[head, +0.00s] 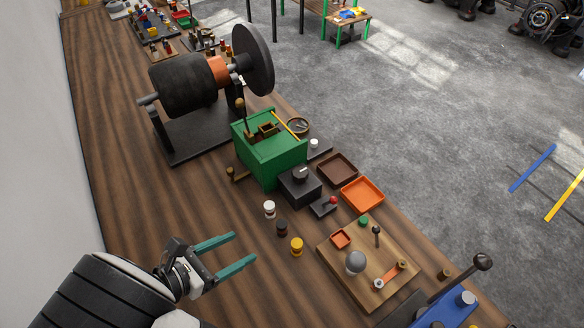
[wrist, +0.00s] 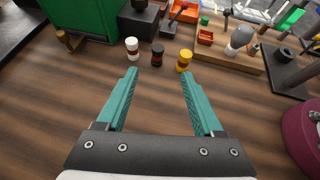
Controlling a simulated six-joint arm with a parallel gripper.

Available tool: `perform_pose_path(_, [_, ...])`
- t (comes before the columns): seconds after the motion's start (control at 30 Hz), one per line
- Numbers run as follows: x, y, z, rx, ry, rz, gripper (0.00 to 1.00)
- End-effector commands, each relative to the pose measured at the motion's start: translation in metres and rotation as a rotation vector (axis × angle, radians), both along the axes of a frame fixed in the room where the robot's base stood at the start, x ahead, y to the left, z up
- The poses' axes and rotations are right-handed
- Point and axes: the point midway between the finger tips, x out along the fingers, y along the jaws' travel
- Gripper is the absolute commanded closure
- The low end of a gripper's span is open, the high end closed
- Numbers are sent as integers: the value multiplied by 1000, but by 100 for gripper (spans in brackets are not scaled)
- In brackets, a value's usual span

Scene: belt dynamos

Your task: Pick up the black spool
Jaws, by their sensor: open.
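The black spool (head: 281,228) stands upright on the wooden bench, between a white spool (head: 269,209) and a yellow spool (head: 297,246). In the wrist view the black spool (wrist: 158,55) stands ahead of my fingertips, roughly in line with the gap between them. The white spool (wrist: 132,48) is to its left and the yellow spool (wrist: 184,60) to its right. My gripper (head: 246,249) has teal fingers, is open and empty, and is to the left of the spools in the head view. Its fingers (wrist: 159,73) show apart in the wrist view, with nothing between them.
A green box machine (head: 272,155) and a black block with a knob (head: 300,187) stand behind the spools. An orange tray (head: 362,195) and a wooden board (head: 340,272) with fittings lie to the right. Bare bench surrounds my fingers.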

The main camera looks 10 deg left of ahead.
Motion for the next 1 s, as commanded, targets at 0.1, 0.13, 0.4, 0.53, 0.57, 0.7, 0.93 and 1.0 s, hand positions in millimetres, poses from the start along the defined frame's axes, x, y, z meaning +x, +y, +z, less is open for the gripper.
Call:
perform_pose_path(0.1, [17,-11,-13,-11,1,10,31])
perform_pose_path(0.13, [24,-16,-17,-11,1,8,31])
perform_pose_path(0.4, [70,-47,-48,-6,2,6,31])
perform_pose_path(0.53, [84,-55,-57,-6,1,4,31])
perform_pose_path(0.57, [89,-58,-61,-6,2,3,31])
perform_pose_path(0.7, [109,-69,-74,-5,2,3,31])
perform_pose_path(0.93, [114,-71,-77,-3,2,6,31])
perform_pose_path(1.0, [114,-71,-77,-3,2,6,35])
